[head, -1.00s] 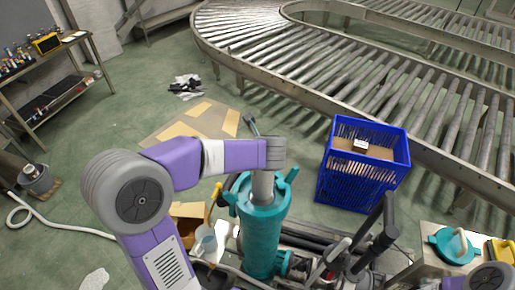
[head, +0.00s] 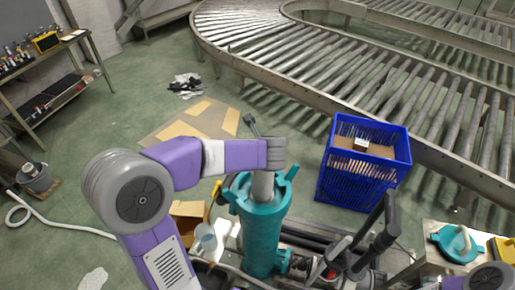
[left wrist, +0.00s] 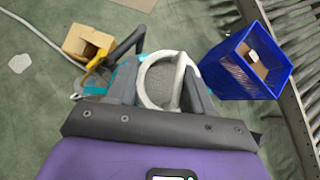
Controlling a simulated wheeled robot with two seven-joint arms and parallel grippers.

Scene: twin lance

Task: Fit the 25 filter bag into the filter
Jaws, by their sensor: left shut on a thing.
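The teal filter housing (head: 262,240) stands upright and open-topped at the bottom middle of the head view. The grey filter bag (head: 263,185) hangs below my left wrist, with its lower part inside the housing's mouth. In the left wrist view the bag's pale ring (left wrist: 146,88) shows with grey mesh inside it. My left gripper (left wrist: 165,88) is shut on the bag at its ring. The fingertips are hidden in the head view behind my wrist. How deep the bag hangs is hidden by the housing wall. Part of my right arm shows at bottom right; its gripper is out of view.
A blue crate (head: 357,185) stands right of the housing, with the roller conveyor (head: 345,70) behind it. A teal lid (head: 446,240) lies on a small table at right. An open cardboard box (head: 187,210) and a jug (head: 205,238) are left of the housing. Dark pipes run along its right.

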